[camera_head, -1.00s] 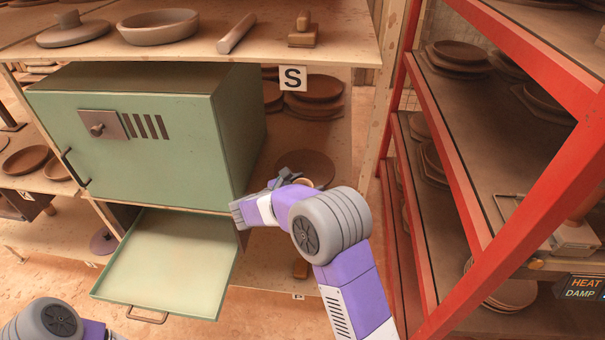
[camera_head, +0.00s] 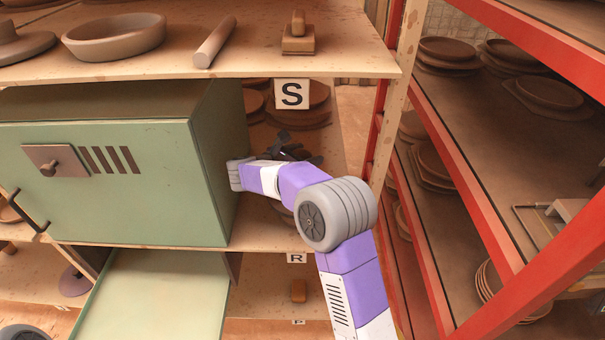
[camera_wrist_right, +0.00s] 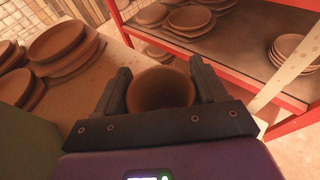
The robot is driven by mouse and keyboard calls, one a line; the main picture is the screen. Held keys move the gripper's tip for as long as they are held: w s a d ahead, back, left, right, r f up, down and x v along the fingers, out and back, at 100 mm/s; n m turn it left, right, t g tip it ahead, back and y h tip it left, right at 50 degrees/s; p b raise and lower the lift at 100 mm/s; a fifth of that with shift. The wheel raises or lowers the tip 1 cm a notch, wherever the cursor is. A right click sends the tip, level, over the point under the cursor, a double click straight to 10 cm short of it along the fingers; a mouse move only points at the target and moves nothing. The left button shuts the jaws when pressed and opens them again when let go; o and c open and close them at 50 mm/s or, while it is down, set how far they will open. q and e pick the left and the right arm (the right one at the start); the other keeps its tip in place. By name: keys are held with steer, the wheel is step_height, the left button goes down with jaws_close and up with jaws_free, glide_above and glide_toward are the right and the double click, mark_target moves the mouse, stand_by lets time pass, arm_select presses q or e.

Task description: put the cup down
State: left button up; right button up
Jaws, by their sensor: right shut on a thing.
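The cup (camera_wrist_right: 160,92) is brown and round-mouthed, and shows in the right wrist view with its open top facing the camera. My right gripper (camera_wrist_right: 159,88) is shut on it, one dark finger on each side. In the head view my right gripper (camera_head: 290,150) is at the shelf bay below the S label, right of the green cabinet. The cup cannot be made out there. What lies directly under the cup is hidden. My left gripper is not in view.
The green cabinet (camera_head: 110,185) stands close left of my right arm. Stacked brown plates (camera_head: 305,108) sit at the back of the bay; they also show in the right wrist view (camera_wrist_right: 58,42). A red rack (camera_head: 450,165) stands at right. Bare shelf shows beside the plates.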

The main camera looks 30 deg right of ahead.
steer(key=shift+w+f+b, duration=0.1)
steer(key=shift+f+b, duration=0.5)
steer(key=shift+f, duration=2.15)
steer(key=shift+f, duration=0.15)
steer(key=o, duration=1.1)
steer(key=shift+r, duration=0.2)
steer(key=p+v, duration=0.2)
steer(key=v, duration=1)
steer(key=shift+w, duration=0.1)
